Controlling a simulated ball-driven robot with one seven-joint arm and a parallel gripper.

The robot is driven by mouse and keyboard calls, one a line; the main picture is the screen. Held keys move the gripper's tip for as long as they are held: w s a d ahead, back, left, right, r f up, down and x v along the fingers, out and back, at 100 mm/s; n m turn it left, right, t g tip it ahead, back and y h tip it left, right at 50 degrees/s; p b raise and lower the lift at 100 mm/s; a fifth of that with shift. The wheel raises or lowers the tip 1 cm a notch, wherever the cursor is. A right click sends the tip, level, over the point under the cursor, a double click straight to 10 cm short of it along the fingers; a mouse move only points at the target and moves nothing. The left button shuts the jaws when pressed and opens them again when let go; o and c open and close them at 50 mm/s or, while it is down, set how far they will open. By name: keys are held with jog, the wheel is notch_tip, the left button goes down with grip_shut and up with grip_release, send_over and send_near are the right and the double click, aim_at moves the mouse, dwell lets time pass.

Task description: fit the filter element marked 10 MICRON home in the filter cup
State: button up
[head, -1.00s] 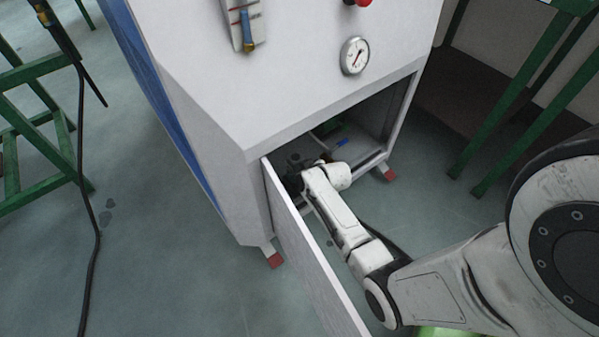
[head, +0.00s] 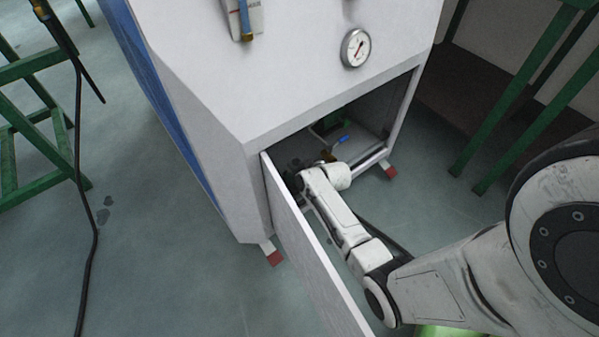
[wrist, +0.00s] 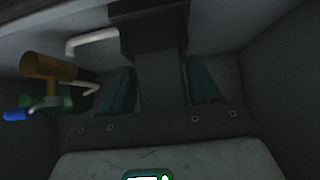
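My gripper (wrist: 160,88) is inside the open lower compartment of the white cabinet. In the head view my wrist hides most of it. In the wrist view its two dark green fingers stand apart, one on each side of a dark grey column (wrist: 160,75). The column meets a black block (wrist: 150,28) with a pale pipe at its left. I cannot tell whether the fingers touch the column, or whether it is the filter element or the cup. No 10 MICRON marking is readable. The area is dark.
A brass valve (wrist: 50,68) with a blue handle sits left of the fingers in the wrist view. The open cabinet door (head: 305,245) stands close to the left of my arm. The compartment walls are near on both sides. Floor in front is clear.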

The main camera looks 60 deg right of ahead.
jog(key=o, duration=0.4)
jog(key=shift+c, duration=0.2)
jog(key=p+v, duration=0.5)
jog(key=v, duration=0.5)
jog(key=shift+s+a+r+p, duration=0.2)
jog(key=shift+s+r+p, duration=0.05)
jog(key=shift+s+p, duration=0.05)
